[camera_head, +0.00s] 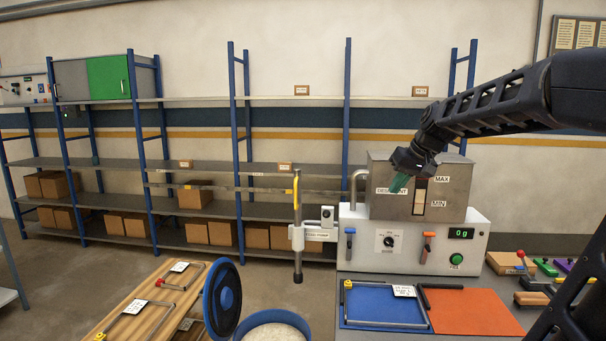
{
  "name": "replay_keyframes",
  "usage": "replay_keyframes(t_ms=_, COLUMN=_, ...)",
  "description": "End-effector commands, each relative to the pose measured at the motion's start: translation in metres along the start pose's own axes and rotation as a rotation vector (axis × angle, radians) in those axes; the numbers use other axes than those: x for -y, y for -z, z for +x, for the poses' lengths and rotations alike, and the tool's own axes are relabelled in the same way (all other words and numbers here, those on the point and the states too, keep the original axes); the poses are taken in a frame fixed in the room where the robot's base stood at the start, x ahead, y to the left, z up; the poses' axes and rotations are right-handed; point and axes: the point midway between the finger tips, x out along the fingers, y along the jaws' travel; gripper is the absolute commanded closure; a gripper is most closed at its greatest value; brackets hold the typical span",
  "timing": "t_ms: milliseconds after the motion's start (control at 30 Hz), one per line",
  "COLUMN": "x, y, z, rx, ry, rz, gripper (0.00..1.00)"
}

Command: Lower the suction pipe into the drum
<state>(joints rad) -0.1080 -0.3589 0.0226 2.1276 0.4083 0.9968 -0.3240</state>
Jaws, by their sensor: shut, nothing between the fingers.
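The suction pipe (298,240) hangs upright, with a yellow upper part and a dark lower end. It is at the left side of a grey machine, beside a bracket with a pump label (317,236). The open blue drum (249,319) is at the bottom edge, with pale contents and its lower part out of frame. The pipe's dark end appears above the drum's rim, apart from it.
A round blue lid (222,300) stands tilted left of the drum. A wooden bench (125,306) with metal handles is at lower left. The machine (410,244) has levers, a dial and a display. Blue and orange mats (473,312) lie before it. Shelves with boxes line the wall.

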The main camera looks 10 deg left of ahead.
Motion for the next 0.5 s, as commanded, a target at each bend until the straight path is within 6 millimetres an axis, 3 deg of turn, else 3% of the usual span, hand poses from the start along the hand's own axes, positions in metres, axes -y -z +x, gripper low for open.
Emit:
replay_keyframes(t_ms=100, x=0.014, y=0.036, z=0.008, rx=-0.006, ry=0.060, rz=-0.032, gripper=1.00)
replay_keyframes(t_ms=500, x=0.067, y=0.146, z=0.039, rx=-0.048, ry=0.259, rz=-0.140, gripper=1.00)
